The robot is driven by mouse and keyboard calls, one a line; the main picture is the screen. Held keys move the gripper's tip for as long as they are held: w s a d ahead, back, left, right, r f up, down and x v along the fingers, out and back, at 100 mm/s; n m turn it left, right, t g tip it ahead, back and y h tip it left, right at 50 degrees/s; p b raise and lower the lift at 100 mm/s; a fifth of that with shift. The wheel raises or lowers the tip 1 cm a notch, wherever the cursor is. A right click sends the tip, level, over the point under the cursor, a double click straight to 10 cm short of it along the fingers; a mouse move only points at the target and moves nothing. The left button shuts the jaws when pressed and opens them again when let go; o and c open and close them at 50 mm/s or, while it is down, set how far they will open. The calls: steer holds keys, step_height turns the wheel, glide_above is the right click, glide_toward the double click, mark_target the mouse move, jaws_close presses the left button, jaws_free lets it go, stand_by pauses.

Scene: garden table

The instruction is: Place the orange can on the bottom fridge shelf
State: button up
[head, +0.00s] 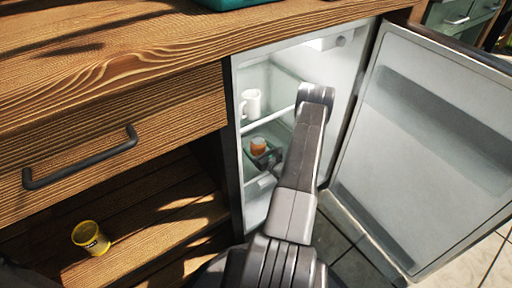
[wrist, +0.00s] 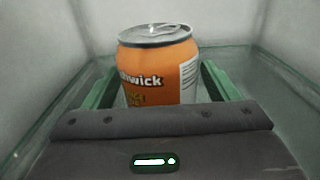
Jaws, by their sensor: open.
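The orange can (head: 258,145) is inside the open fridge, on a level below the white mug. In the wrist view the orange can (wrist: 158,72) stands upright on a glass shelf (wrist: 240,65). My gripper (wrist: 160,85) is open, with one green finger on each side of the can. Small gaps seem to show between fingers and can. The can's lower part is hidden by the gripper body. In the head view my gripper (head: 264,158) is small and partly hidden by my arm.
A white mug (head: 250,104) stands on the shelf above. The fridge door (head: 430,140) is swung open to the right. A wooden counter with a drawer (head: 110,140) is on the left.

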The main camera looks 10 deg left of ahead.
steer(key=p+v, duration=0.3)
steer(key=v, duration=0.8)
steer(key=shift+c, duration=0.2)
stand_by(0.4)
